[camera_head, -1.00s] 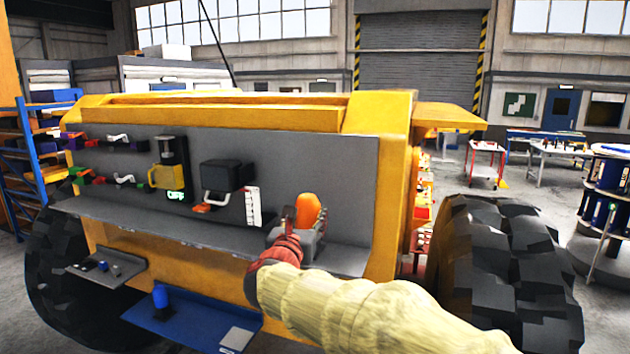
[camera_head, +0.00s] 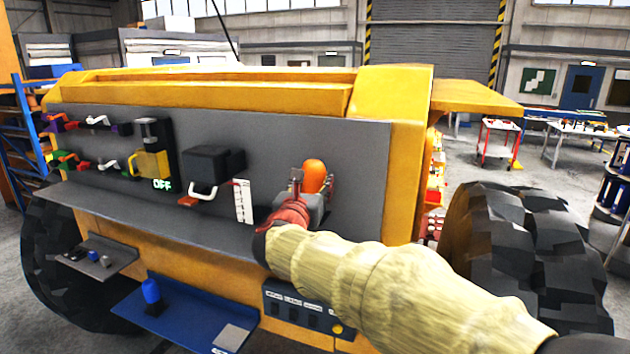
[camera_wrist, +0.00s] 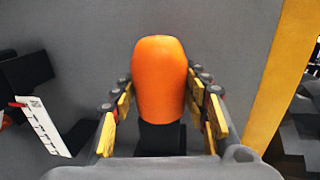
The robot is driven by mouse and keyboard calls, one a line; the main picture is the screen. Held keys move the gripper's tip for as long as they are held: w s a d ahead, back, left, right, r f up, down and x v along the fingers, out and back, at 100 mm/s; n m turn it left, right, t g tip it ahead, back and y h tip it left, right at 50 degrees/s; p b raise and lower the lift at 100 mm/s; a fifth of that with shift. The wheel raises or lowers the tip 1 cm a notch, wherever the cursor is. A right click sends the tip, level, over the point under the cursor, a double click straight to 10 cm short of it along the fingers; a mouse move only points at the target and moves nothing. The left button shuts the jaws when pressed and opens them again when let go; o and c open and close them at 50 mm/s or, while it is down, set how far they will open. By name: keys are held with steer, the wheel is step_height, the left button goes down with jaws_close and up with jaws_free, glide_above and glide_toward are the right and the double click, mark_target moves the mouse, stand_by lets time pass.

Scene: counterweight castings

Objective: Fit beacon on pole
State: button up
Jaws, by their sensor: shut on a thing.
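The beacon is an orange dome (camera_head: 314,175) on a dark base. It also shows in the wrist view (camera_wrist: 159,78), upright, its black lower part (camera_wrist: 160,137) between the fingers. My gripper (camera_head: 311,196) is shut on the beacon and holds it in front of the right part of the grey panel (camera_head: 350,160). In the wrist view the yellow-padded fingers (camera_wrist: 160,105) flank the beacon on both sides. I cannot make out a pole in either view; the beacon's underside is hidden.
Left of my gripper, the panel carries a black box with a handle (camera_head: 207,165), a white scale strip (camera_head: 243,200) and a yellow-and-black device (camera_head: 150,163). A grey ledge (camera_head: 200,235) runs below. A blue shelf (camera_head: 190,318) holds a blue bottle (camera_head: 151,291). A big tyre (camera_head: 530,250) stands right.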

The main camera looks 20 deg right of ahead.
steer(key=shift+s+a+r, duration=0.1)
steer(key=shift+s+r, duration=0.05)
steer(key=shift+s, duration=0.1)
steer(key=shift+w+d+f, duration=0.2)
steer(key=shift+w, duration=0.2)
steer(key=shift+s+a+f+b, duration=0.1)
steer(key=shift+s+f+b, duration=0.25)
steer(key=shift+b, duration=0.3)
steer(key=shift+w+f+b, duration=0.25)
steer(key=shift+f+b, duration=0.8)
steer(key=shift+f, duration=0.15)
step_height(320, 180, down, 3)
steer(key=shift+s+r+b, duration=0.1)
steer(key=shift+r+b, duration=0.1)
steer(key=shift+b, duration=1.05)
steer(key=shift+b, duration=0.6)
steer(key=shift+f+b, duration=3)
steer(key=shift+f, duration=0.15)
